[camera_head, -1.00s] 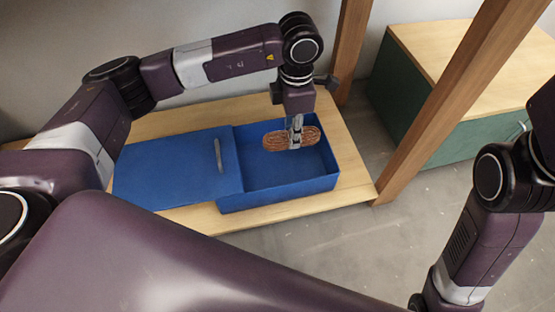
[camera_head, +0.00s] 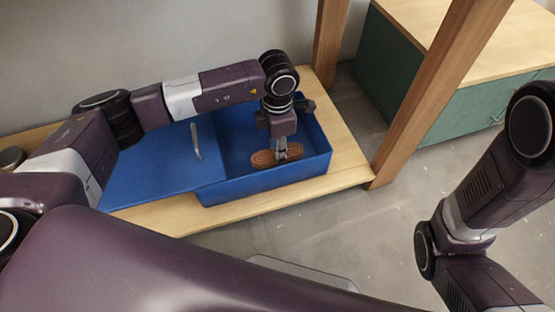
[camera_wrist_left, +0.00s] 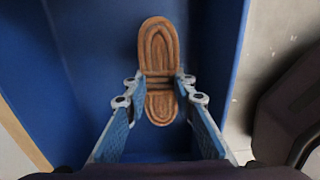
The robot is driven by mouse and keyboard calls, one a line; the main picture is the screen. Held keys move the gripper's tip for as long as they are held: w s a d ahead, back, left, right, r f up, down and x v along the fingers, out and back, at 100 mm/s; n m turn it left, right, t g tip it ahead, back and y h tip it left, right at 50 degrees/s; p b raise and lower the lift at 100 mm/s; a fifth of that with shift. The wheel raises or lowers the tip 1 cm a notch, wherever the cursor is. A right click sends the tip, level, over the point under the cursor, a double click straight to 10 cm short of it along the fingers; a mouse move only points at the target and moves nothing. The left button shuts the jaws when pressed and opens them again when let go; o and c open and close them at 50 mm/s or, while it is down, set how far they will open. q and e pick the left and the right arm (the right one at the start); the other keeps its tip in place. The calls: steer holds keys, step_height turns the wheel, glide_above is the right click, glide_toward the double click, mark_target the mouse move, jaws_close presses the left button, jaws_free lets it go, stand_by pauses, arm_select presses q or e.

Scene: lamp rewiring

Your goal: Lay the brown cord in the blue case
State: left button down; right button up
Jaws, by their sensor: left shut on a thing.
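The brown cord (camera_head: 264,158) is a flat oval coil with a band round its middle. My left gripper (camera_head: 282,152) is shut on it, one finger on each side of the middle, as the left wrist view shows with the cord (camera_wrist_left: 158,45) between the fingers (camera_wrist_left: 160,90). The open blue case (camera_head: 265,184) stands on a wooden board. The cord is inside its walls, low over or on the floor; I cannot tell whether it touches. My right gripper is out of view.
A blue lid with a grey handle (camera_head: 196,142) lies left of the case's open part. A wooden post (camera_head: 425,95) rises at the right corner of the board (camera_head: 345,170). A green cabinet (camera_head: 390,80) stands behind it.

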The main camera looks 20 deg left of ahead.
arm_select(q)
step_height(320, 180, down, 3)
steer(key=shift+f+b, duration=0.15)
steer(key=shift+b, duration=0.6)
steer(key=shift+f, duration=0.1)
steer(key=shift+f, duration=0.1)
steer(key=c, duration=1.6)
jaws_free()
